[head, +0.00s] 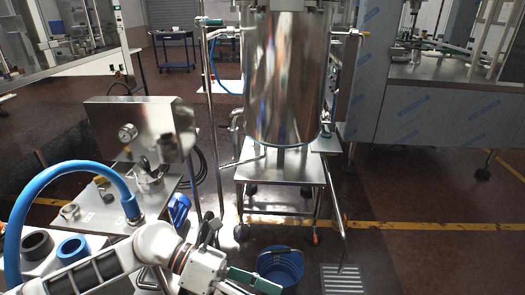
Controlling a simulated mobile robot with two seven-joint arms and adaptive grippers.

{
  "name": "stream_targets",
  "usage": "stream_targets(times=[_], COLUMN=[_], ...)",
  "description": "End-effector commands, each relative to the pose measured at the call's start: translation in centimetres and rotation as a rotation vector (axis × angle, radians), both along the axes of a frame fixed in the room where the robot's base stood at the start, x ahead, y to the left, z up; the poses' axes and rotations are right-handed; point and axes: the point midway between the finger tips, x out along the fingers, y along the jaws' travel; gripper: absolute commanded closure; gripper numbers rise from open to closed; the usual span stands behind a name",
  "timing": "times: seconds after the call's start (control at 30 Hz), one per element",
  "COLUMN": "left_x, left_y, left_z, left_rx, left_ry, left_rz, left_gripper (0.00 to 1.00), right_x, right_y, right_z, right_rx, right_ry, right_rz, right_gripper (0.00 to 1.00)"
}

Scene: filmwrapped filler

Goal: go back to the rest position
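My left gripper (248,284) is low in the head view, at the end of my white arm that comes in from the lower left. A green-padded finger points to the lower right. The bottom edge cuts off part of the gripper, so I cannot tell how far apart the fingers are. No held object shows. My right gripper is not in view.
A steel tank (285,75) stands on a wheeled frame (280,172) ahead. A blue bucket (280,266) is on the floor just beyond my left gripper. A steel control box (140,128) stands at left. A film-wrapped machine (430,100) is at right; the lower-right floor is open.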

Motion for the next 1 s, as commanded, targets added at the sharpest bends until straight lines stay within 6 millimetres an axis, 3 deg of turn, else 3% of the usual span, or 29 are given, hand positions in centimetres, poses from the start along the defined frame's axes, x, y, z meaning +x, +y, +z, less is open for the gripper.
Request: stream_targets(times=[0.1, 0.2, 0.33, 0.47, 0.57, 0.73, 0.87, 1.0], left_x=[0.1, 1.6, 4.7, 7.9, 9.8, 10.1, 7.4, 3.0], left_y=[-2.8, -3.5, -2.5, 0.4, 3.6, 10.1, 14.6, 18.3], left_z=[2.9, 4.8, 5.6, 3.8, 0.5, -8.3, -15.6, -22.2], left_rx=[-0.203, -0.355, -0.532, -0.688, -0.792, -0.941, -1.024, -1.083], left_ry=[0.219, 0.414, 0.687, 0.978, 1.208, 1.606, 1.873, 2.101], left_rz=[0.144, 0.279, 0.474, 0.685, 0.859, 1.172, 1.395, 1.597], left_gripper=[0.45, 0.45, 0.45, 0.45, 0.45, 0.45, 0.45, 0.45], right_x=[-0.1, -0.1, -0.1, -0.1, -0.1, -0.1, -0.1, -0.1], right_y=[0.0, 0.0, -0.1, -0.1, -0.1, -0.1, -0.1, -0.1], right_z=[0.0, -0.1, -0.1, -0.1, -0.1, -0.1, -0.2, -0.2], right_rx=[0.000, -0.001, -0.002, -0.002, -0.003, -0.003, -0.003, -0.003], right_ry=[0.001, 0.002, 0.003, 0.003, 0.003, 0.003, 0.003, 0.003], right_rz=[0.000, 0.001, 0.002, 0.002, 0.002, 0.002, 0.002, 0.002], right_gripper=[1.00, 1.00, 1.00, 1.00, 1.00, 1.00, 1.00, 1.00])
